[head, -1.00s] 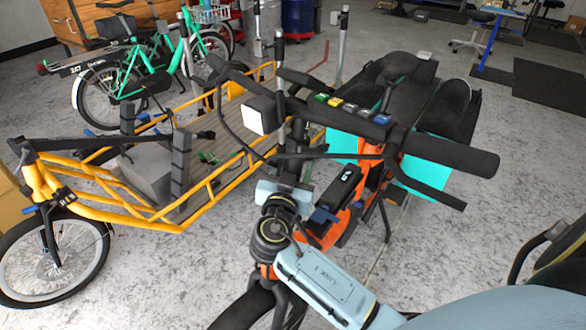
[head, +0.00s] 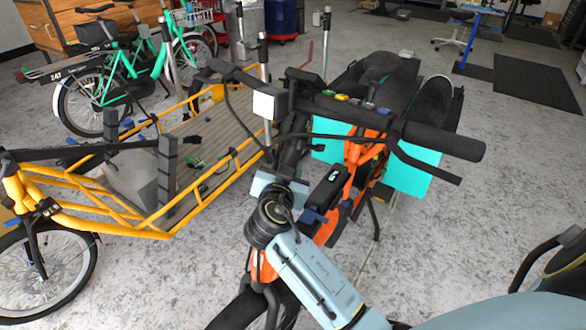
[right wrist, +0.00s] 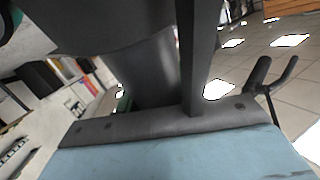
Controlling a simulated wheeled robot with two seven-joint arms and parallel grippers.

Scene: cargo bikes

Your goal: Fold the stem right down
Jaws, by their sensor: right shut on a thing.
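The black stem (head: 293,138) of the orange cargo bike (head: 331,226) rises from the front of the frame and leans slightly. It carries the wide black handlebar (head: 435,140) and a square white headlamp (head: 265,104). My right gripper (head: 278,186) is at the lower part of the stem, shut on it; its fingertips are mostly hidden in the head view. In the right wrist view, the pale gripper body with its dark edge (right wrist: 165,123) lies against a thick dark upright part (right wrist: 152,72). My left gripper is not in view.
A yellow cargo bike (head: 150,232) with a long flat bed stands close on the left. Green bikes (head: 130,75) stand behind it. A thin metal post (head: 326,45) rises behind the handlebar. The grey floor (head: 500,190) to the right is mostly open.

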